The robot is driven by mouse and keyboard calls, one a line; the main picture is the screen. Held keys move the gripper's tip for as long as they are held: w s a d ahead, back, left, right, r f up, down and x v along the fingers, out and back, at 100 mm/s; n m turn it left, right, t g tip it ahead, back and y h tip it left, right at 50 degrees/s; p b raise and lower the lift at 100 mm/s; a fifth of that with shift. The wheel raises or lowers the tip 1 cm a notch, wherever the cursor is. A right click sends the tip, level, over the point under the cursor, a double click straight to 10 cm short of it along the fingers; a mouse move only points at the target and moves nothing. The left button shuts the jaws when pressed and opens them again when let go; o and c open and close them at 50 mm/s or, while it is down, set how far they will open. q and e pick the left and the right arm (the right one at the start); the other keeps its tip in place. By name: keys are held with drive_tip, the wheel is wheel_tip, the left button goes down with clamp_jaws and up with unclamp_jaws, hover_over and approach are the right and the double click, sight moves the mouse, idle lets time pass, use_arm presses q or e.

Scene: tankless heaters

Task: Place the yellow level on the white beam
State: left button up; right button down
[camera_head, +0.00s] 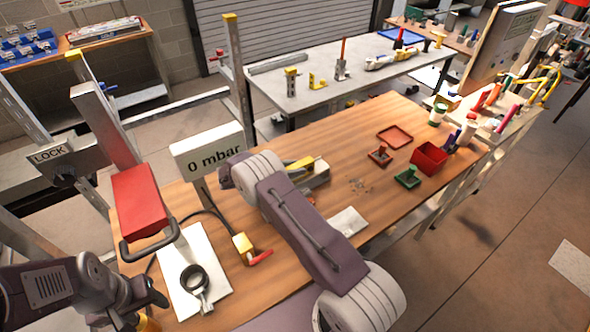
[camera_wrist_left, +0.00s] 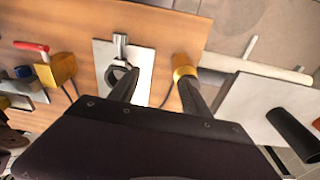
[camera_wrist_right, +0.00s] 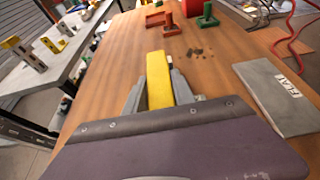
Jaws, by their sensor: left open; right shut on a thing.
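The yellow level (camera_wrist_right: 158,80) is between the closed fingers of my right gripper (camera_wrist_right: 155,92), over the wooden table. In the head view only part of the level (camera_head: 301,163) shows past my right arm. A pale horizontal beam (camera_head: 185,104) runs behind the table at the left, from the LOCK sign to an upright post; I cannot tell for sure that it is the white beam. The level is apart from it. My left gripper (camera_wrist_left: 158,88) is open, with a yellow-ended part (camera_wrist_left: 184,70) by its right finger; I cannot tell whether they touch.
A 0 mbar display (camera_head: 207,150), a red block (camera_head: 140,200) and a white plate with a clamp ring (camera_head: 215,260) stand at the left. A grey FLAT slab (camera_wrist_right: 270,90) lies right of my right gripper.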

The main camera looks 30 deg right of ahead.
drive_tip(key=c, duration=1)
unclamp_jaws()
drive_tip(key=shift+s+d, duration=0.1)
drive_tip(key=shift+s, duration=0.05)
drive_tip(key=shift+c, duration=0.2)
drive_tip(key=shift+f, duration=0.1)
drive_tip(key=shift+r+p, duration=0.3)
drive_tip(key=shift+r, duration=0.05)
drive_tip(key=w+v, duration=0.1)
drive_tip(key=v, duration=1.1)
drive_tip(key=s+a+m+y, duration=0.2)
drive_tip(key=s+m+y, duration=0.5)
drive_tip(key=s, duration=0.5)
drive_tip(key=s+a+m+y, duration=0.2)
drive_tip(key=s+m+y, duration=0.4)
drive_tip(key=s+m, duration=0.6)
drive_tip(key=shift+s+a+r+y, duration=0.25)
drive_tip(key=shift+s+r+y, duration=0.15)
drive_tip(key=shift+s, duration=0.45)
